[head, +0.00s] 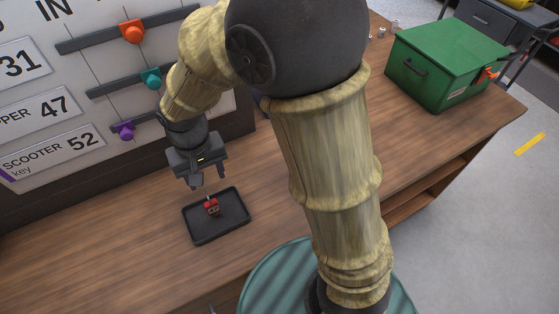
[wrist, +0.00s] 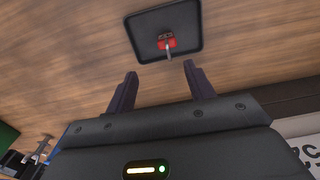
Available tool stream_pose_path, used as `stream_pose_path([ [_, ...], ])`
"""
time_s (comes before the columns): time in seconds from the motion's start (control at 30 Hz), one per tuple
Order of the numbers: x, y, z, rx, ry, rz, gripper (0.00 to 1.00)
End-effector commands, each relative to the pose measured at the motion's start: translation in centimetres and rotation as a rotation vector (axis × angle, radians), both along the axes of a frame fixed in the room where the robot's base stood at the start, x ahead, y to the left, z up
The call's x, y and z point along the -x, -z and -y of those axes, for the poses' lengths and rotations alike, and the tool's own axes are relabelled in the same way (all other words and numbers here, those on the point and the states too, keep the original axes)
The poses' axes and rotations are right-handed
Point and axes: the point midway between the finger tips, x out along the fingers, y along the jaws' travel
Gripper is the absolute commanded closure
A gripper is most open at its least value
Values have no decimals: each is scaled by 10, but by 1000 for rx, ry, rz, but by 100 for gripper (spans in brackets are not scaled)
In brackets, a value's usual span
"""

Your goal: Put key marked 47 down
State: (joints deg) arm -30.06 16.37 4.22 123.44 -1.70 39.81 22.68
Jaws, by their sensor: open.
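A small key with a red head or tag (head: 211,206) lies in a shallow dark tray (head: 229,231) on the wooden bench. The wrist view also shows the red key (wrist: 166,42), with a metal part pointing toward my gripper, inside the dark tray (wrist: 188,18). No number can be read on it. My gripper (head: 207,184) is above and just behind the tray in the head view. Its two fingers (wrist: 160,88) are apart with nothing between them, and they do not touch the key.
A board (head: 100,70) behind the bench has dark rails with orange, teal and purple pieces, and labels reading 31, 47 and 52. A green metal box (head: 448,66) stands at the bench's right end. The wooden bench top (head: 110,225) is clear left of the tray.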

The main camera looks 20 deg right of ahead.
Motion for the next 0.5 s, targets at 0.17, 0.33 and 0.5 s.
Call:
stream_pose_path([
  [0.17, -8, -4, 70, -24, 77, 59, 46],
  [0.33, 3, -6, 151, -34, 161, 146, 46],
  [0.5, 22, -6, 200, -24, 215, 211, 46],
])
